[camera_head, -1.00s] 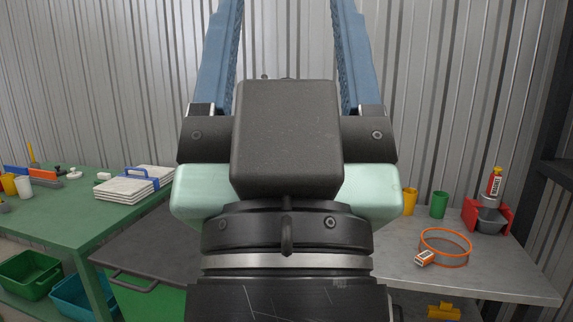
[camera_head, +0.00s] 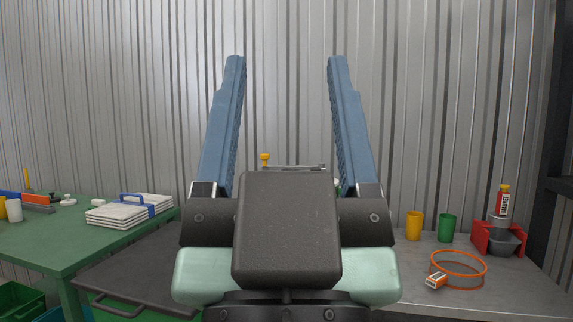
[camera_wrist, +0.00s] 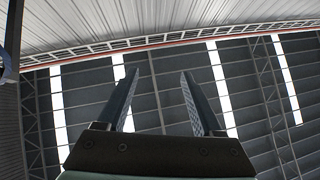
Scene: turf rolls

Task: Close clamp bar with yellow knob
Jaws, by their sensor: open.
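My gripper (camera_head: 286,62) is open and empty, with its two blue fingers pointing up in front of the corrugated wall. A small yellow knob (camera_head: 265,158) shows just above my gripper's dark body in the head view, between the fingers and farther back. A thin grey bar (camera_head: 300,167) runs to the right from the knob. What lies below the bar is hidden behind my gripper. In the wrist view, my gripper (camera_wrist: 158,72) points at the roof, and neither knob nor bar shows there.
A green table (camera_head: 60,228) on the left bears a strapped white stack (camera_head: 128,212). A dark flat panel with a handle (camera_head: 140,270) lies beside it. The grey table (camera_head: 520,290) on the right bears yellow and green cups (camera_head: 414,226), an orange-rimmed ring (camera_head: 458,270) and a red holder (camera_head: 497,238).

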